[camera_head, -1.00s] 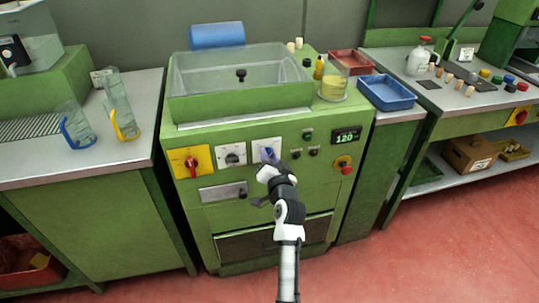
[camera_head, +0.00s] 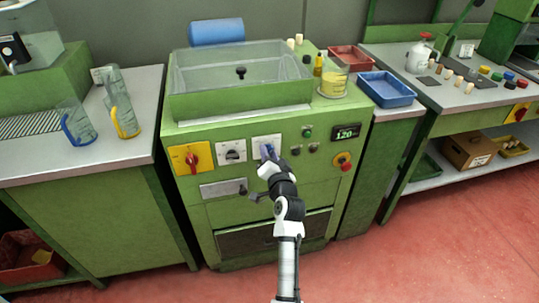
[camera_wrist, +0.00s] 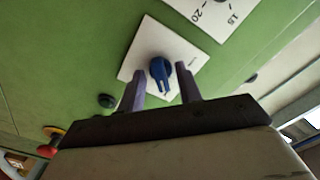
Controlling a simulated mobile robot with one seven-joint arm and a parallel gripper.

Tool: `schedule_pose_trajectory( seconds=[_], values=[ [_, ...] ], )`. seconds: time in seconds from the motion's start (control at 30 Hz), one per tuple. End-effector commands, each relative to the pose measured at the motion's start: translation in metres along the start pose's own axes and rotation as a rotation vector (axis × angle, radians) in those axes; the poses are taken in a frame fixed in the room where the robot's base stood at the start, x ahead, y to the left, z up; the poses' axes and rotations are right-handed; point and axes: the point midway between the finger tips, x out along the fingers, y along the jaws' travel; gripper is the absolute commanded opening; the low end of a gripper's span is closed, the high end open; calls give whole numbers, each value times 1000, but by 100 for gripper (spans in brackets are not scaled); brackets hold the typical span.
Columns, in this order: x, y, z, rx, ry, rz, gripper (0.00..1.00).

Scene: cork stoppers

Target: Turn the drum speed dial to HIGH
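A blue dial (camera_wrist: 160,72) sits on a white square plate (camera_wrist: 133,64) on the green machine front. Its lettering is too small to read. My gripper (camera_wrist: 164,86) is open, with one finger on each side of the dial in the wrist view. I see gaps between fingers and dial; I cannot tell how far the tips reach along it. In the wrist view, the dial's marked end points down toward my gripper.
Left of it are another dial plate (camera_head: 232,152) and a red switch (camera_head: 191,160) on yellow. Right are small buttons (camera_head: 312,148), a display (camera_head: 345,133) reading 120, and a red stop button (camera_head: 345,166). A clear-walled tub (camera_head: 240,85) is above.

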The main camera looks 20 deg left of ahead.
Motion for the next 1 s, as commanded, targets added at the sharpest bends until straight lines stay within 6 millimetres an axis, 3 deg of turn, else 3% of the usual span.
schedule_pose_trajectory(
  seconds=[0.23, 0.37, 0.8, 1.0],
  values=[
    [-2, 0, 0, -1, 1, -1, 35],
    [-16, 2, 1, -1, 3, 0, 35],
    [-111, 2, 2, 0, 2, 2, 35],
    [-134, 1, 0, -1, 2, 1, 35]
  ],
)
